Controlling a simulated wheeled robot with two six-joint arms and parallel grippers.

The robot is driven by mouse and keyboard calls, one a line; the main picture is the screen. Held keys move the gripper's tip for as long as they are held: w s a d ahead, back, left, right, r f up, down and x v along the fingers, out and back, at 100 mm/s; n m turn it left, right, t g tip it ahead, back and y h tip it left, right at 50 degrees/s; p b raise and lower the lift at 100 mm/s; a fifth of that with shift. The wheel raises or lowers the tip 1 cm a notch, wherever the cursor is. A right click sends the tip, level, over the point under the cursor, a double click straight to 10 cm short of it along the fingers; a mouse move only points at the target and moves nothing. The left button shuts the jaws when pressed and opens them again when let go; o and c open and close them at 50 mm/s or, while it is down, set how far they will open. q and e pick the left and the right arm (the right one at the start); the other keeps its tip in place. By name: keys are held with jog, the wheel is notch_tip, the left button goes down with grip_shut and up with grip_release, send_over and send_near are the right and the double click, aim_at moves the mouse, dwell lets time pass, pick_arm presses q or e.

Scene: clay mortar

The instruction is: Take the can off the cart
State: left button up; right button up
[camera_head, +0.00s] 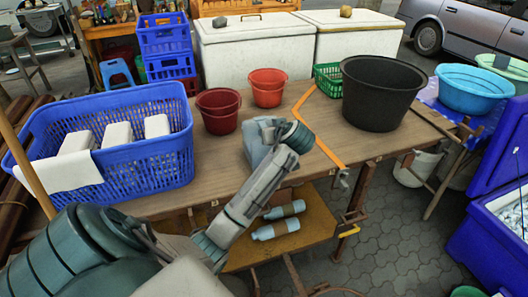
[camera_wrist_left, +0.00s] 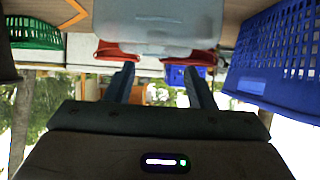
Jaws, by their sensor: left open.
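A pale blue-grey object, likely the can (camera_head: 256,152), stands on the wooden top of the cart (camera_head: 330,135), partly hidden behind my left wrist. In the left wrist view the can (camera_wrist_left: 155,30) fills the top middle, and its full shape is cut off. My left gripper (camera_wrist_left: 160,68) is open, with its two fingers apart and pointing at the can. Nothing is visibly held between them. In the head view my left fingers are hidden by the wrist. My right gripper is not in view.
A blue crate (camera_head: 150,165) with white blocks stands left. Two red buckets (camera_head: 218,112) (camera_head: 267,88) are behind the can. A black tub (camera_head: 378,95) and a green basket (camera_head: 328,80) are at right. Bottles (camera_head: 277,229) lie on the lower shelf.

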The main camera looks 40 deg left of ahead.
pick_arm(q)
jog(key=shift+x, duration=1.05)
jog(key=shift+w+a+f, duration=0.2)
jog(key=shift+w+a+f+p, duration=0.1)
jog(key=shift+w+a+p, duration=0.1)
jog(key=shift+a+p, duration=0.1)
jog(key=p+x, duration=0.1)
jog(key=x, duration=0.2)
jog(key=shift+w, duration=0.2)
jog(key=shift+w+a+f, duration=0.2)
jog(key=shift+a+f, duration=0.15)
jog(key=shift+a, duration=0.05)
grip_shut()
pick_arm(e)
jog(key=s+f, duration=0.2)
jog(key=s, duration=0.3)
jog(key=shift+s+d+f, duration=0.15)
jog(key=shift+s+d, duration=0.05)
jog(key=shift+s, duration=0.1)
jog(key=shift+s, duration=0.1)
pick_arm(q)
jog(key=shift+r, duration=0.1)
